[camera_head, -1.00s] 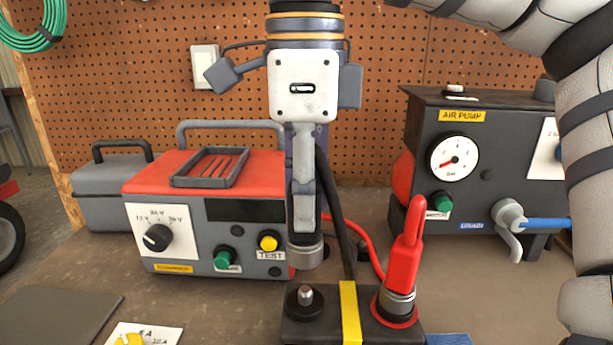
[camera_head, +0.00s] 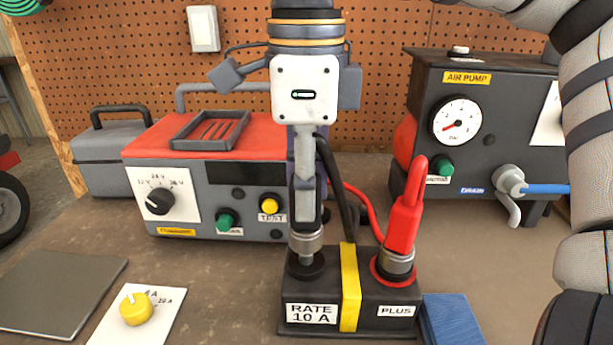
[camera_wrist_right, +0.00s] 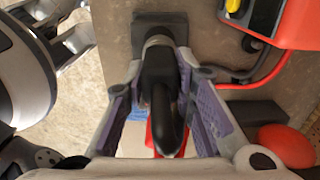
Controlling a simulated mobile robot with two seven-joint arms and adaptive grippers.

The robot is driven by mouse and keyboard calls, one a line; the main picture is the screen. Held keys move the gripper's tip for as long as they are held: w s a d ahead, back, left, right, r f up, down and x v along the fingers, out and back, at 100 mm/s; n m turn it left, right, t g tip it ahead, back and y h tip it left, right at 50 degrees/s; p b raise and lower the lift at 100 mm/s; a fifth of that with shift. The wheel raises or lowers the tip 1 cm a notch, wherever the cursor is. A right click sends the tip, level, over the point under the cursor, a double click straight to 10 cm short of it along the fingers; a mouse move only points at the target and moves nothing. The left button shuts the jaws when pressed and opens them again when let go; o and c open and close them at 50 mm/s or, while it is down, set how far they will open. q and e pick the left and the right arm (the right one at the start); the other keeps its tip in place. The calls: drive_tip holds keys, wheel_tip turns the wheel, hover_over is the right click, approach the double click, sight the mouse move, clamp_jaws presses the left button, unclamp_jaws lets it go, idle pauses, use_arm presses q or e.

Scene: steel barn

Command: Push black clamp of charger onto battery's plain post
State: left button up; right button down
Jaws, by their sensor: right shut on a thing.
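The battery (camera_head: 345,318) is a black block with a yellow strap and labels "RATE 10 A" and "PLUS". Its plain post (camera_head: 306,261) stands on the left in a black ring, its top hidden. The red clamp (camera_head: 404,222) is on the right post, in a red ring. My right gripper (camera_head: 305,210) is shut on the black clamp, whose metal sleeve (camera_head: 307,243) is upright and right over the plain post. I cannot tell how far the sleeve is around it. In the right wrist view the black clamp (camera_wrist_right: 160,88) is between the fingers. My left gripper is not in view.
The charger (camera_head: 225,195), red and grey, stands behind at left; black and red cables run down beside the gripper. The air pump (camera_head: 465,130) stands at right. A yellow knob (camera_head: 136,309) on a white card and a blue block (camera_head: 452,320) are near the front.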

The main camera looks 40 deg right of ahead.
drive_tip(key=shift+f, duration=1.4)
drive_tip(key=shift+f, duration=0.15)
drive_tip(key=c, duration=1.2)
unclamp_jaws()
drive_tip(key=shift+c, duration=0.2)
wheel_tip(320, 180, up, 12)
drive_tip(key=shift+r, duration=0.1)
wheel_tip(320, 180, up, 5)
drive_tip(key=shift+f, duration=0.1)
